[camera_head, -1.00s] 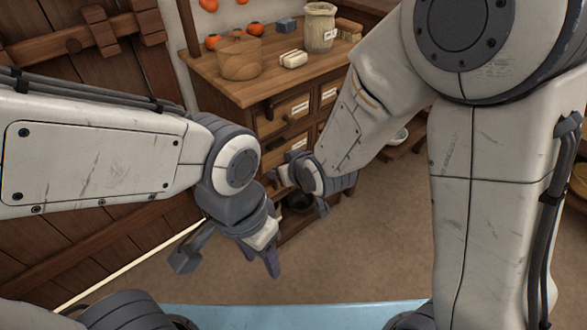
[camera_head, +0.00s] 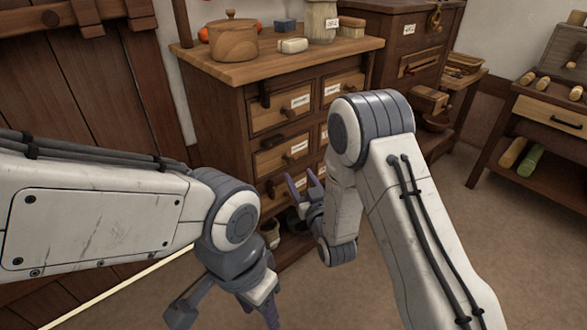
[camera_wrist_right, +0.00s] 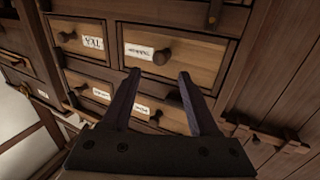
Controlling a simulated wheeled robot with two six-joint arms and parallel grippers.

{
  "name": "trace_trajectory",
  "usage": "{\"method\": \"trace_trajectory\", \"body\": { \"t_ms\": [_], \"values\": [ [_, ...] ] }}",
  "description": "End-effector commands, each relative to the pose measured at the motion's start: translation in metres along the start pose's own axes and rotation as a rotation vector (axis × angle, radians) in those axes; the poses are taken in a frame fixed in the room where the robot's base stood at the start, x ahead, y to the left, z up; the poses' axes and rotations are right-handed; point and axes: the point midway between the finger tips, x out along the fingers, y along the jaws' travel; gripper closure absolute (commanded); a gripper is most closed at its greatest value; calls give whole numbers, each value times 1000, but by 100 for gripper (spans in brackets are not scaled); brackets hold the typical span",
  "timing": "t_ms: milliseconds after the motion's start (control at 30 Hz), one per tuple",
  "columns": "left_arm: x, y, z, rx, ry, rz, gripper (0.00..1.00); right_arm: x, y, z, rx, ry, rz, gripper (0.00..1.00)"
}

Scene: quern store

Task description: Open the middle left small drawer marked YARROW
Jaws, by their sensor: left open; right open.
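The wooden drawer cabinet (camera_head: 220,110) stands ahead, with small labelled drawers in two columns. The middle left drawer (camera_head: 268,162) looks shut, with a white label and a round knob; its lettering is too small to read. My right gripper (camera_head: 301,178) is open and empty in front of the lower drawers, below and slightly right of that knob. In the right wrist view, my right gripper's fingers (camera_wrist_right: 158,76) point at the drawer fronts, apart, with nothing between them. My left gripper (camera_head: 225,312) is open and empty low in front, away from the cabinet.
A lidded wooden pot (camera_head: 233,42), a pale block (camera_head: 293,45) and a labelled jar (camera_head: 321,20) stand on the cabinet top. A plank door (camera_head: 90,110) is at left. A side table (camera_head: 545,120) is at right, with open floor before it.

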Motion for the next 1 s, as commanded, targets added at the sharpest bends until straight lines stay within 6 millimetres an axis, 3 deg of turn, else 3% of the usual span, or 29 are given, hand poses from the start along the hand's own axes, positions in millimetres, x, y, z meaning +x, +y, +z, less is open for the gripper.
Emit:
{"method": "trace_trajectory", "body": {
  "t_ms": [100,300,733,900,1000],
  "values": [
    [6,0,0,0,0,0,50,24,0,1,0,5,0,40],
    [10,-1,1,0,0,0,50,52,0,1,0,1,0,40],
    [12,-1,1,0,0,0,50,62,0,0,0,-1,0,40],
    [12,-1,1,0,0,0,50,62,0,0,0,-1,0,100],
    [12,-1,1,0,0,0,50,62,0,0,0,-1,0,100]
  ]
}}
